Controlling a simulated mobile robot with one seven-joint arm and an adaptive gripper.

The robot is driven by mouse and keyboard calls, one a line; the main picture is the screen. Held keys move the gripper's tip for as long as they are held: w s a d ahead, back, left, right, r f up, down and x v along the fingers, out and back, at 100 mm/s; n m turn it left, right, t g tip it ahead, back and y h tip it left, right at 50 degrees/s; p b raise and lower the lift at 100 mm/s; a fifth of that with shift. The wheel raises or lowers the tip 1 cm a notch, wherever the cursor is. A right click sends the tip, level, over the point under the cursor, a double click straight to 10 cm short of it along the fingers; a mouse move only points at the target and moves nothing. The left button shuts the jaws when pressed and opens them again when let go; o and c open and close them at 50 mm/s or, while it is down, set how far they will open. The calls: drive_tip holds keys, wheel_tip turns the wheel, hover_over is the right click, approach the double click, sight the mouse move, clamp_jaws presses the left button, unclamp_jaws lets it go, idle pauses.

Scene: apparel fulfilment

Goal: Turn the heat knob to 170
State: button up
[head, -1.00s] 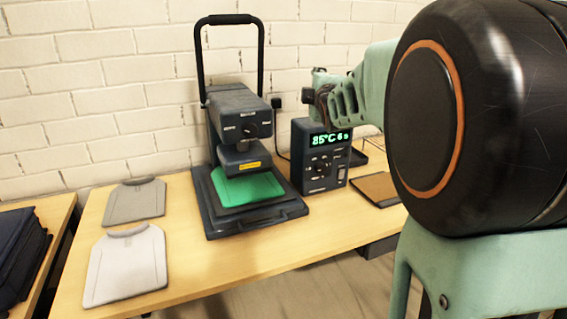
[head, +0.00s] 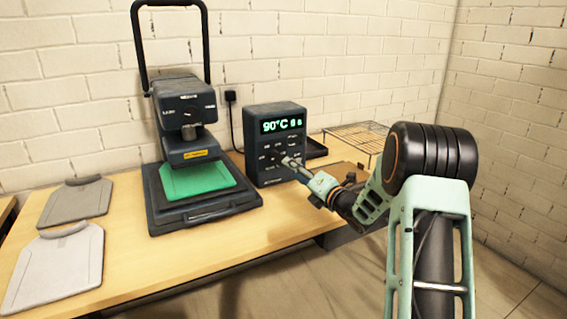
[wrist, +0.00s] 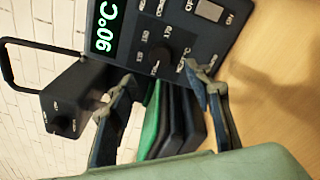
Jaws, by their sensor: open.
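The dark control box (head: 293,114) stands on the table beside the heat press. Its green display (head: 283,125) reads 90°C, with a small seconds figure that is hard to read. In the wrist view the display (wrist: 105,27) also reads 90°C. The round dark heat knob (wrist: 158,60) sits on the box's front panel, ringed by small number marks. My gripper (head: 288,162) is at the lower front of the box. In the wrist view my gripper (wrist: 154,90) is open, its fingers spread on either side of the knob's area. Whether they touch it I cannot tell.
The heat press (head: 190,125), with a green pad (head: 195,182), stands just left of the box. Two grey garment-shaped boards (head: 75,203) lie at the table's left. The front table strip is clear.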

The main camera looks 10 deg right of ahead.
sight(276, 158)
drive_tip(key=x, duration=0.9)
drive_tip(key=shift+w+a, duration=0.15)
drive_tip(key=shift+w, duration=0.15)
drive_tip(key=c, duration=1.1)
drive_tip(key=shift+c, duration=0.2)
